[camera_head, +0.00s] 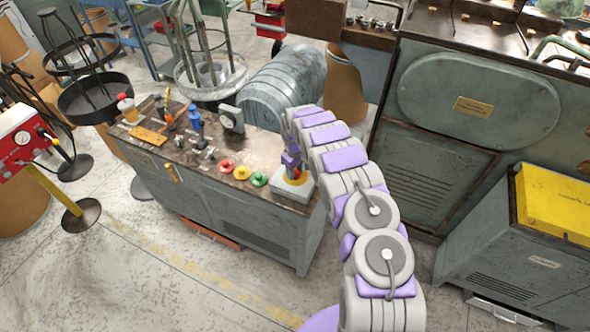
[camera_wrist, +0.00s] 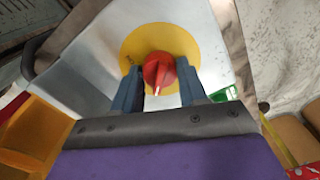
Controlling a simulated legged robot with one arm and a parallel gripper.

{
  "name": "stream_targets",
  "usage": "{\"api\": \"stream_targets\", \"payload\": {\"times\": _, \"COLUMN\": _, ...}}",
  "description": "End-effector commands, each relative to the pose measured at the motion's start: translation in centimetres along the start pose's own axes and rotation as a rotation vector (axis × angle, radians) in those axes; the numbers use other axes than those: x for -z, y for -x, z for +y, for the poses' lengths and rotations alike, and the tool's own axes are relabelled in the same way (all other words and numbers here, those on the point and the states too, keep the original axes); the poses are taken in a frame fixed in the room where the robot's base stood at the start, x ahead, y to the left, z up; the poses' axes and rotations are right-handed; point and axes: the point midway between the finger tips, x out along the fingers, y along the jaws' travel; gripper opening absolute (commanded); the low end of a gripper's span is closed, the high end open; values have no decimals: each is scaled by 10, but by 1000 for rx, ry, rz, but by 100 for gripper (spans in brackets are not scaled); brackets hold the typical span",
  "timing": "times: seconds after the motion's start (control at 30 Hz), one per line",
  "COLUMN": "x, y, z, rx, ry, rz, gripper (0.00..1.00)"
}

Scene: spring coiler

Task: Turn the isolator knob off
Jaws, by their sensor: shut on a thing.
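The isolator knob (camera_wrist: 158,70) is red with a pale pointer mark and sits on a round yellow plate (camera_wrist: 178,38) on a light grey box. In the wrist view my gripper (camera_wrist: 159,88) has one dark blue finger on each side of the knob and is shut on it. The pointer mark faces down toward the gripper's palm. In the head view the grey isolator box (camera_head: 291,191) stands at the right end of the workbench top.
Red, yellow and green round pieces (camera_head: 242,173) lie on the bench (camera_head: 215,160) left of the box. A blue-handled tool (camera_head: 195,120) and a dial gauge (camera_head: 231,119) stand farther left. A large grey machine (camera_head: 470,150) rises to the right. The floor in front is clear.

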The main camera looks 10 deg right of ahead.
Motion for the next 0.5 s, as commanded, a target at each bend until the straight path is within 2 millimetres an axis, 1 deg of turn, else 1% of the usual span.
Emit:
{"api": "stream_targets", "payload": {"times": 0.47, "x": -1, "y": -1, "z": 0, "rx": 1, "ry": 15, "rz": -3, "gripper": 12}}
{"api": "stream_targets", "payload": {"times": 0.5, "x": -1, "y": -1, "z": 0, "rx": 1, "ry": 15, "rz": -3, "gripper": 43}}
